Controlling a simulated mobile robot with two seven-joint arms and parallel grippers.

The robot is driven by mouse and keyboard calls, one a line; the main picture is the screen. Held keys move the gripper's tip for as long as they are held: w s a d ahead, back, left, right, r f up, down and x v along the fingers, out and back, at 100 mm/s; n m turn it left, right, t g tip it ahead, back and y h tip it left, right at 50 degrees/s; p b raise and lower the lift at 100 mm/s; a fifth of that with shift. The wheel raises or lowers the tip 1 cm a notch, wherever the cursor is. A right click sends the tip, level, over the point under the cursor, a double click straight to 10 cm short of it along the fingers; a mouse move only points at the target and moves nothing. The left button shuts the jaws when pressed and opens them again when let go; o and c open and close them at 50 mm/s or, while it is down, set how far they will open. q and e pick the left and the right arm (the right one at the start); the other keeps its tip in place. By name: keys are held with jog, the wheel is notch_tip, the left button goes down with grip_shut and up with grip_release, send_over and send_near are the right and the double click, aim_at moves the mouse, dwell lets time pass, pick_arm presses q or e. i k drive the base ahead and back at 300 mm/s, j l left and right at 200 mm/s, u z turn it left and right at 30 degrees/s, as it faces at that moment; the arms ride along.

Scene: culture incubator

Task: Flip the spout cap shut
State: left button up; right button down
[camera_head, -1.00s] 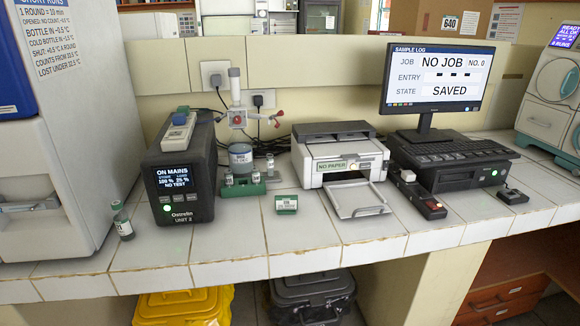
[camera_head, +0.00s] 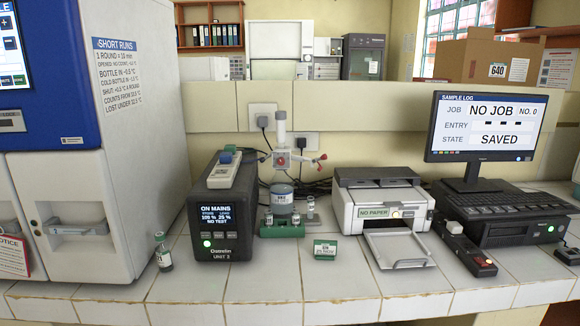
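The bottle-top dispenser (camera_head: 283,160) stands behind the green rack, between the black power unit and the printer. It has a clear bottle, a white upright barrel and red parts at both sides. A red piece at the end of its right arm, by the spout (camera_head: 318,160), is small; I cannot tell whether the cap there is open or shut. Neither of my grippers shows in the head view.
A green rack (camera_head: 282,230) holds small vials. A lone vial (camera_head: 163,252) stands at left, a green box (camera_head: 325,249) in front. The printer (camera_head: 382,205) and monitor (camera_head: 487,127) are right. The front counter is mostly clear.

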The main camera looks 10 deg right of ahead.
aim_at(324, 157)
jog(key=i+j+u, duration=0.1)
jog(key=i+j, duration=0.25)
jog(key=j, duration=0.2)
jog(key=i+j, duration=0.4)
jog(key=j, duration=0.15)
jog(key=u, duration=0.05)
